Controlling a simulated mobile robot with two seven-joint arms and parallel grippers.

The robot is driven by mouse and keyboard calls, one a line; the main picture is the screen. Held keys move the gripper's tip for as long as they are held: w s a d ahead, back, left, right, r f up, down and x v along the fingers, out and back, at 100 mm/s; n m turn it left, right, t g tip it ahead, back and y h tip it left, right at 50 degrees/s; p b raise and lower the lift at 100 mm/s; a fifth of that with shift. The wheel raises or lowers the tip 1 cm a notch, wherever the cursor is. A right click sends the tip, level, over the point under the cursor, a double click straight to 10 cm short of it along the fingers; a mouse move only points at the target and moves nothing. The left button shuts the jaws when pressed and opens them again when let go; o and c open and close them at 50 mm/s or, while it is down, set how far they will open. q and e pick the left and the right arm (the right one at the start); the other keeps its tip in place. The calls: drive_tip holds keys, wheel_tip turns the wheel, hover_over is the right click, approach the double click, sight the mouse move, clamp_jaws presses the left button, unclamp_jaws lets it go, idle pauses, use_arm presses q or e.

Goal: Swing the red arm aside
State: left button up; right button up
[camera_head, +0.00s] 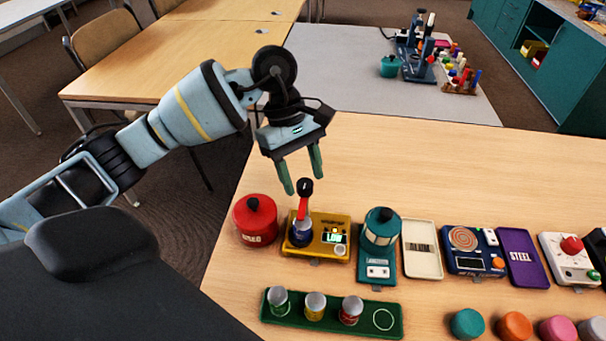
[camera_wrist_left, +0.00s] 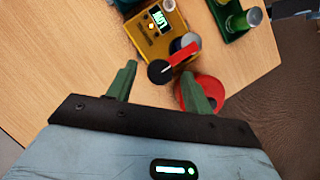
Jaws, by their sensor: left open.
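The red arm (camera_head: 303,207) with a black knob (camera_head: 305,186) belongs to a yellow device (camera_head: 329,251) with a lit display. It reaches over a silver-topped, dark blue cylinder (camera_head: 301,235) on the device. In the left wrist view the red arm (camera_wrist_left: 181,55) lies across the device (camera_wrist_left: 143,38), with its black knob (camera_wrist_left: 159,72) towards my gripper. My left gripper (camera_head: 304,183) is open and empty, with its fingertips close to the knob. In the left wrist view the knob appears between the fingertips (camera_wrist_left: 158,71); I cannot tell whether they touch it. My right gripper is not in view.
A red canister (camera_head: 256,222) stands just left of the device. A teal lantern-like device (camera_head: 381,230) stands to its right. A green tray (camera_head: 350,319) with several small cylinders lies in front. The table (camera_head: 450,170) behind the device is clear.

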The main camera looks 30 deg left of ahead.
use_arm(q)
drive_tip(key=shift+d+f, duration=0.15)
drive_tip(key=shift+f, duration=0.25)
drive_tip(key=shift+c, duration=0.2)
drive_tip(key=c, duration=0.9)
drive_tip(key=shift+c, duration=0.2)
